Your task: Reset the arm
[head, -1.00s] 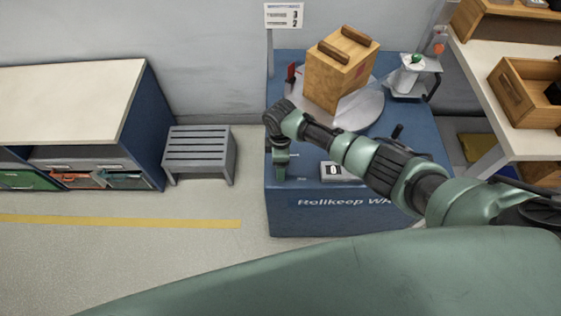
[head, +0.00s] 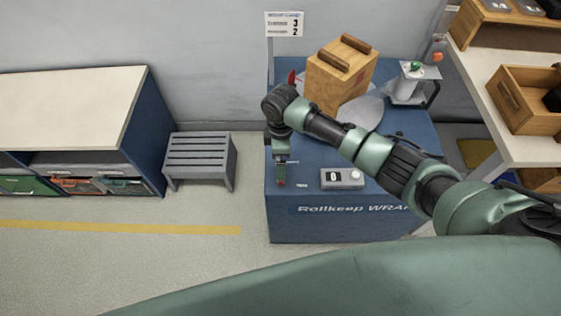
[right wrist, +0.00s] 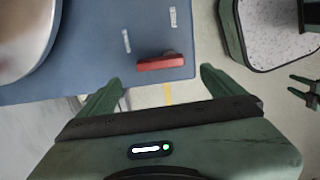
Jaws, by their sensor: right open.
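My right arm reaches in from the right in the head view, over the blue wrapping station (head: 330,222). Its gripper (head: 281,163) points down over the station's front left part. In the right wrist view the right gripper (right wrist: 162,78) is open, with nothing between its fingers. A red handle or bar (right wrist: 160,62) lies just beyond the fingertips at the station's edge. It also shows just below the gripper in the head view (head: 281,183). My left gripper is not seen in the head view.
A wooden box (head: 341,77) with two top bars stands on the round plate (head: 361,112). A small display unit (head: 342,178) is right of the gripper. A grey slatted stool (head: 199,157), a cabinet (head: 75,100) and open floor lie left. A shelf (head: 485,100) stands right.

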